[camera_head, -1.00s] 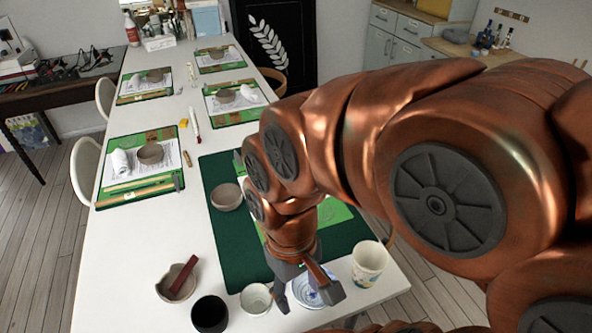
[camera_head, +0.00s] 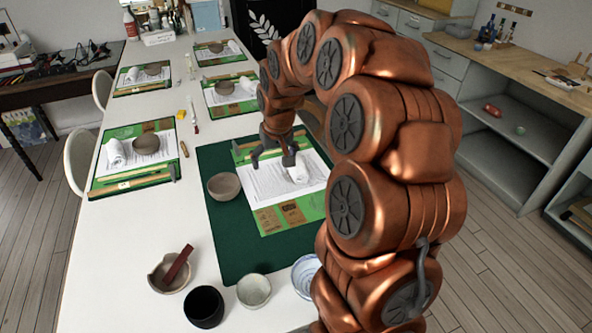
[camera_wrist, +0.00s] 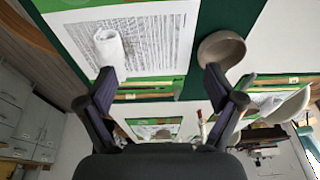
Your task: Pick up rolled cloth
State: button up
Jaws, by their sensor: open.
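The rolled cloth (camera_head: 300,173) is white and lies on a printed sheet on the near green mat in the head view. In the wrist view the cloth (camera_wrist: 109,48) stands out near the tip of the left-hand finger. My gripper (camera_head: 274,163) is open and empty, its fingers pointing down over the sheet with one finger close to the cloth. In the wrist view my gripper (camera_wrist: 160,78) has its fingers spread wide, the cloth by one and a bowl by the other. I cannot tell whether a finger touches the cloth.
A grey-brown bowl (camera_head: 224,186) sits left of the printed sheet (camera_head: 265,185). A mortar with a red-brown stick (camera_head: 178,265), a black cup (camera_head: 204,307), a pale cup (camera_head: 253,290) and a blue-white bowl (camera_head: 305,275) line the near edge. The dark green mat (camera_head: 230,240) has free room.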

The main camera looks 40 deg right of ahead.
jog(key=m+t+h+b, duration=0.1)
jog(key=m, duration=0.1)
send_over(298, 166)
notch_tip(298, 166, down, 6)
jog(key=shift+w+r, duration=0.1)
jog(key=shift+w, duration=0.05)
jog(key=shift+p+x, duration=0.7)
jog(key=shift+x, duration=3.25)
jog(key=shift+d, duration=0.1)
jog(key=shift+c, duration=0.3)
jog(key=c, duration=1.1)
jog(key=shift+r+b, duration=0.5)
jog(key=shift+r, duration=1.2)
jog(key=s+a+b, duration=0.1)
jog(key=s, duration=0.4)
jog(key=s+a+r+b, duration=0.1)
jog(key=s+a, duration=0.1)
jog(key=s, duration=0.3)
jog(key=s+a, duration=0.2)
jog(key=s, duration=0.3)
jog(key=shift+s+a+r+b, duration=0.2)
jog(key=shift+r+b, duration=0.1)
jog(key=shift+b, duration=0.1)
